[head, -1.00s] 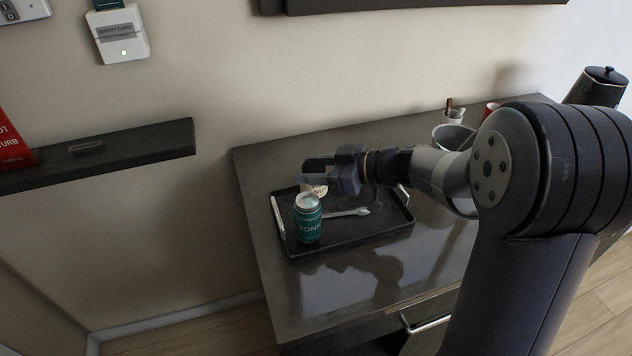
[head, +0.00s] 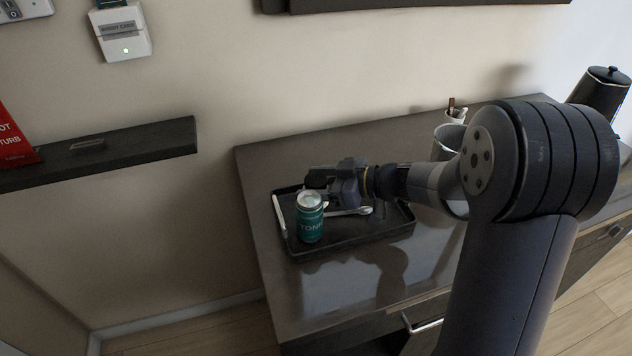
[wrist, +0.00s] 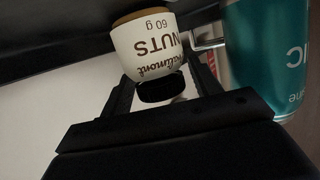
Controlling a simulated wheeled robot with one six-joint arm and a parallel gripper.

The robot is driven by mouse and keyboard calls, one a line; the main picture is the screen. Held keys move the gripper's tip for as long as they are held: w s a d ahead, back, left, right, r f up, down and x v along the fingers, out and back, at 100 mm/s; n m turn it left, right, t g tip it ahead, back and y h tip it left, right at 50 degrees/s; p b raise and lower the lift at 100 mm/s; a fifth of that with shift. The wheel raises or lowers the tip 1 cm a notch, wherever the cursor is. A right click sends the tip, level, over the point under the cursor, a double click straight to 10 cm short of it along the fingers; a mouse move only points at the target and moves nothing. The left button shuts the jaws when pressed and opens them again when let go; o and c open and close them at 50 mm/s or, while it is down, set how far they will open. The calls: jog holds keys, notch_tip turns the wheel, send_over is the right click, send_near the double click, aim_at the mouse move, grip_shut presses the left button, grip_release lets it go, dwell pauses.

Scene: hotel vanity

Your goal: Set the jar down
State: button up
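The jar (wrist: 148,45) is a small white one with "NUTS 60 g" on it, upside down in the wrist view, with a brown band at one end and a dark round part at the other. My gripper (head: 318,182) is low over the black tray (head: 375,238), behind the can in the head view. In the wrist view my gripper (wrist: 160,75) has a finger on each side of the jar and appears shut on it. The jar is mostly hidden in the head view. I cannot tell whether its base touches the tray.
A teal tonic can (head: 310,220) stands on the tray close in front of the jar; it also shows in the wrist view (wrist: 268,50). A white spoon (head: 352,211) lies on the tray. A grey bucket (head: 447,140) stands behind my arm. The desk's front is clear.

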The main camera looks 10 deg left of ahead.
aim_at(316, 179)
jog(key=shift+o, duration=0.5)
jog(key=shift+r+p, duration=0.25)
jog(key=shift+p, duration=0.1)
jog(key=b+v, duration=0.1)
jog(key=v, duration=0.6)
jog(key=shift+d+b, duration=0.25)
jog(key=shift+b, duration=0.15)
jog(key=p+x, duration=0.2)
jog(key=x, duration=0.5)
jog(key=shift+s+a, duration=0.1)
jog(key=shift+a, duration=0.1)
jog(key=shift+a+f, duration=0.15)
jog(key=shift+r+b, duration=0.4)
jog(key=shift+r, duration=1.95)
